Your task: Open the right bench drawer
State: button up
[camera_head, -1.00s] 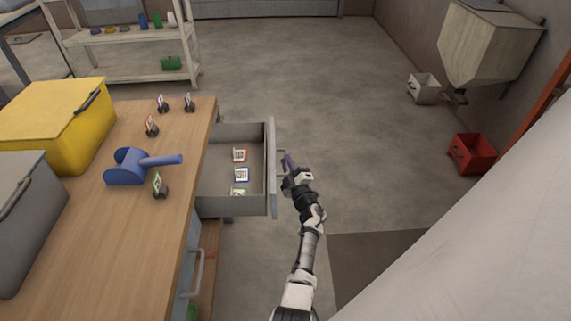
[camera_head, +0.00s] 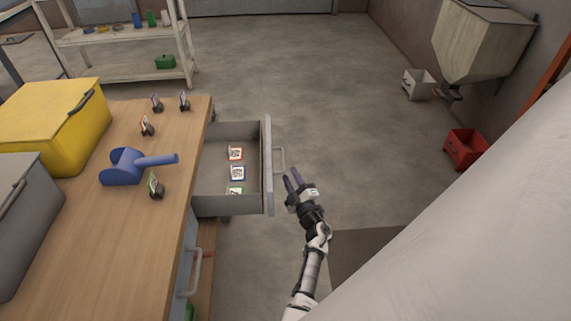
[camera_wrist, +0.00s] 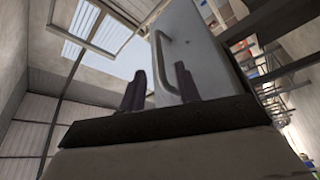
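The bench drawer (camera_head: 268,190) is pulled well out from the bench's right side, with several small printed cards lying inside. Its bar handle (camera_head: 281,160) is on the outer face of the front panel. My gripper (camera_head: 293,179) is just to the right of the handle, with its two dark fingers apart and nothing between them. In the wrist view the fingers (camera_wrist: 160,82) stand open below the drawer front (camera_wrist: 200,55). The handle (camera_wrist: 163,60) shows there between and beyond the fingertips, and I cannot tell the exact gap.
The wooden bench (camera_head: 90,250) carries a yellow bin (camera_head: 45,125), a grey bin (camera_head: 25,215), a blue scoop (camera_head: 125,168) and small card stands. Another handle (camera_head: 196,272) is lower on the bench side. A red bin (camera_head: 465,150) stands at right; the middle floor is clear.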

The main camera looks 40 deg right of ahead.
jog(key=v, duration=0.6)
jog(key=shift+s, duration=0.4)
jog(key=shift+a, duration=0.1)
